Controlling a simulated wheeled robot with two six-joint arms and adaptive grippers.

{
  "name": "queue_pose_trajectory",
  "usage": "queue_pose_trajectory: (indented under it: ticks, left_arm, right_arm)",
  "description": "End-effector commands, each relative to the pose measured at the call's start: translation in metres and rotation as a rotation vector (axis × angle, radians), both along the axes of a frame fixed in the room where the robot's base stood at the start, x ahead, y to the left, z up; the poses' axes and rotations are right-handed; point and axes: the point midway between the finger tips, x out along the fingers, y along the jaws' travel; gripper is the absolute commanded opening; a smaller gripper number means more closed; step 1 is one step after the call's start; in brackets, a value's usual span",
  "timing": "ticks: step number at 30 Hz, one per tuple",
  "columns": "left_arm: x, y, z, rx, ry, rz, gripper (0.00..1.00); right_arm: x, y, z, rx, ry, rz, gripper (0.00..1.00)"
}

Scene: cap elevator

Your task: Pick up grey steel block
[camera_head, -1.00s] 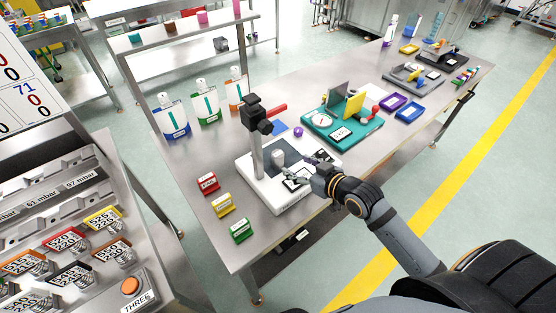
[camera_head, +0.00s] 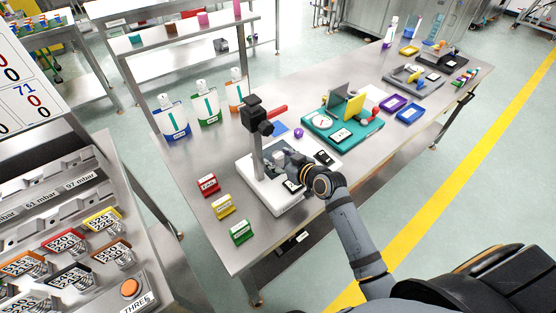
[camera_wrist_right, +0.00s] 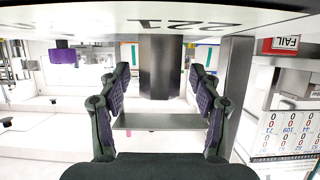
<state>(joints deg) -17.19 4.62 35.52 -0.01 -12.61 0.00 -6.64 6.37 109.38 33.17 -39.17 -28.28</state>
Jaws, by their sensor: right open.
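The grey steel block (camera_wrist_right: 160,65) stands upright on the white gauge base (camera_head: 272,200), seen upside down in the right wrist view. My right gripper (camera_head: 284,163) is over the base, beside the gauge's dark column. In the right wrist view my right gripper (camera_wrist_right: 160,95) is open, its two fingers to either side of the block, with visible gaps. I cannot tell whether the block is fully between the fingertips. In the head view the gripper largely hides the block. My left gripper is not in view.
The gauge column (camera_head: 258,140) with a red handle rises close to the gripper. Red (camera_head: 208,184), yellow (camera_head: 223,206) and green (camera_head: 241,230) label boxes line the left. A teal fixture (camera_head: 335,128) stands at the right. Bare steel table lies in front of the pouches.

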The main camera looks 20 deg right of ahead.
Motion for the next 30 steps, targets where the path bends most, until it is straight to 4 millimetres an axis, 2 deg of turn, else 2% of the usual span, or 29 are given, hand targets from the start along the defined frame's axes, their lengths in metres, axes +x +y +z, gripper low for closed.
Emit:
queue_pose_trajectory:
  ticks: [8,22,30]
  left_arm:
    - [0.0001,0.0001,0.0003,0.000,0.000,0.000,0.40]
    - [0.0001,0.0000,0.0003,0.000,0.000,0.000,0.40]
    - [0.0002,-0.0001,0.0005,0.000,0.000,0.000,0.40]
  right_arm:
    - [0.0050,0.0020,-0.0030,-0.001,0.001,0.000,0.64]
    - [0.0046,0.0019,-0.0030,-0.002,0.002,0.000,0.02]
    - [0.0053,0.0019,-0.0010,0.000,-0.002,0.000,0.00]
